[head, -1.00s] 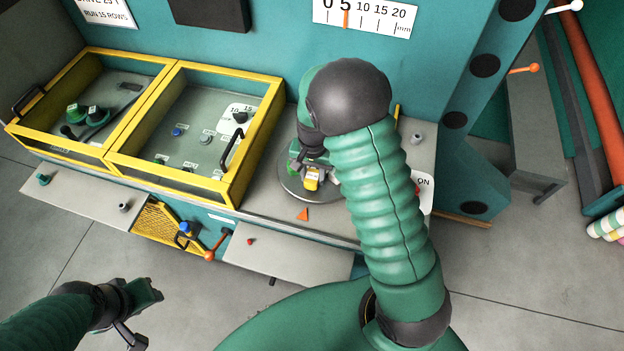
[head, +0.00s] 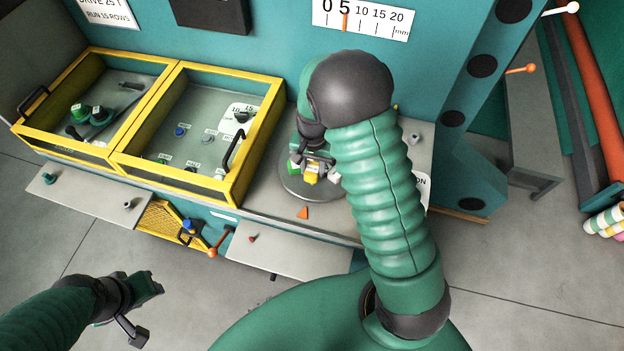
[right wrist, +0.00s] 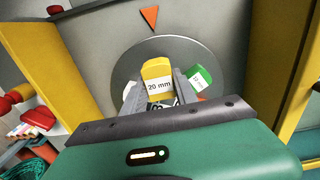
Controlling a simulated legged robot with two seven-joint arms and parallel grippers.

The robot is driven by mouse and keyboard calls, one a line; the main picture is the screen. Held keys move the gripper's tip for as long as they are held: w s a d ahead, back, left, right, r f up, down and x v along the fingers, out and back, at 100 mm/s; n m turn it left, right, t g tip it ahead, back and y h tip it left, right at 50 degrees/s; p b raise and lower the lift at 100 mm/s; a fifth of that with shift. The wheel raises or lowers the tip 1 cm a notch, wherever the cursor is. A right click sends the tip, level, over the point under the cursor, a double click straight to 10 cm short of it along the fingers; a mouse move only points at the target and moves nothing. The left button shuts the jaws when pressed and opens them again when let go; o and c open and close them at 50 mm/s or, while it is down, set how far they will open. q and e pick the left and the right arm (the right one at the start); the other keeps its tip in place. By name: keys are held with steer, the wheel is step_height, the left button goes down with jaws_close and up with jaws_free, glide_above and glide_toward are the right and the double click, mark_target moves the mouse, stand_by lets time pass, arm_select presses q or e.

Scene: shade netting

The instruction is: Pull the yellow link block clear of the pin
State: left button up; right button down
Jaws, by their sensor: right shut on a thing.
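The yellow link block (head: 312,173), labelled "20 mm", stands on the round grey disc (head: 300,188) on the bench. It also shows in the right wrist view (right wrist: 157,72). My right gripper (right wrist: 160,93) is shut on it, with one finger on each side. In the head view the right gripper (head: 312,160) reaches down over the block, partly behind my own arm. I cannot make out the pin. A green block (right wrist: 200,77) stands beside the yellow one, and a white block (right wrist: 131,102) shows on the other side. My left gripper (head: 140,300) hangs low at left, away from the bench, with its opening unclear.
A yellow-framed tray (head: 190,180) with a black handle borders the disc on the left. An orange wedge (head: 303,212) lies in front of the disc. A teal wall (head: 270,60) with a millimetre scale (head: 365,17) rises behind. Open floor lies in front of the bench.

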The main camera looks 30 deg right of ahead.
mark_target(313, 168)
steer(key=shift+r, duration=0.15)
step_height(313, 168, up, 4)
steer(key=p, duration=0.3)
steer(key=shift+p, duration=0.4)
